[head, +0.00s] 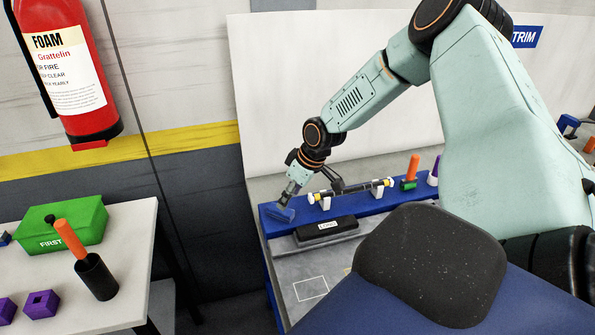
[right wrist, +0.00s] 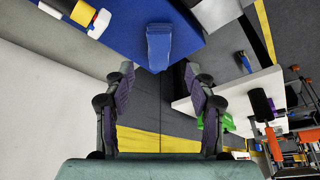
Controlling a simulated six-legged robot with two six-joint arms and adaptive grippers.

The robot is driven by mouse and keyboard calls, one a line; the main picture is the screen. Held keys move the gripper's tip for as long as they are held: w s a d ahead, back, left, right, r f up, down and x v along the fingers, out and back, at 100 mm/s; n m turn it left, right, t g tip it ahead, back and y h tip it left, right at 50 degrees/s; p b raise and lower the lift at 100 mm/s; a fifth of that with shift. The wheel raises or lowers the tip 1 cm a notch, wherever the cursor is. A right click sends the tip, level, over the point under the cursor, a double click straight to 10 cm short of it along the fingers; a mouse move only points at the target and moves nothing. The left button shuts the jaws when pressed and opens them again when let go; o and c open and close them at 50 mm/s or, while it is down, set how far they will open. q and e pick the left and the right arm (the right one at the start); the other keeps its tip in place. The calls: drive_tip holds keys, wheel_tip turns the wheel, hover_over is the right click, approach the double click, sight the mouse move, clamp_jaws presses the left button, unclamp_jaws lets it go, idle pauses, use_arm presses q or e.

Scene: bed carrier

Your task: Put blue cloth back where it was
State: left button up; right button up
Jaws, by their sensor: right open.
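The blue cloth (head: 281,214) lies at the left end of the blue raised shelf (head: 268,231) at the back of the workbench. In the right wrist view the cloth (right wrist: 159,46) is a small folded blue piece at the shelf's edge, centred ahead of my fingers. My right gripper (head: 290,200) is just above the cloth in the head view. In the right wrist view the right gripper (right wrist: 159,72) is open, with a finger to each side and clear space between finger and cloth. No hold shows. My left gripper is not in view.
A black case (head: 327,230) lies right of the cloth, and a white-ended rod (head: 350,190) rests on holders behind it. An orange-handled tool (head: 411,168) stands further right. A white table at left bears a green first-aid box (head: 62,222) and a black cup (head: 96,277).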

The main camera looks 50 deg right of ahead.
drive_tip(key=p+v, duration=0.3)
drive_tip(key=v, duration=0.2)
drive_tip(key=shift+r+p, duration=0.3)
drive_tip(key=shift+p, duration=0.05)
drive_tip(key=shift+s+a+f, duration=0.1)
drive_tip(key=shift+s+a, duration=0.05)
drive_tip(key=shift+s, duration=0.05)
